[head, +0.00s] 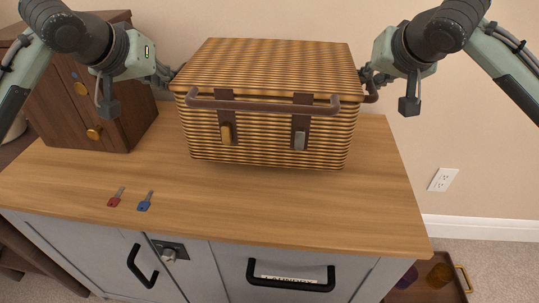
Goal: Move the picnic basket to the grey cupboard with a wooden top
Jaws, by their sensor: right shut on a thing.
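The picnic basket (262,125) is a striped brown wicker box with a lid, a front carrying handle and two front clasps. It is upright at the back middle of the wooden top (240,205) of the grey cupboard (225,262). I cannot tell whether its base touches the wood. My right gripper (368,80) is shut on the brown handle (372,90) at the basket's right side. My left gripper (168,76) is at the basket's left side; its fingertips are partly hidden, so its grip is unclear.
A dark wooden cabinet (75,100) with gold knobs stands at the back left of the top. A red key (115,198) and a blue key (145,202) lie near the front. A brown tray (435,280) is low at right. The top's front right is clear.

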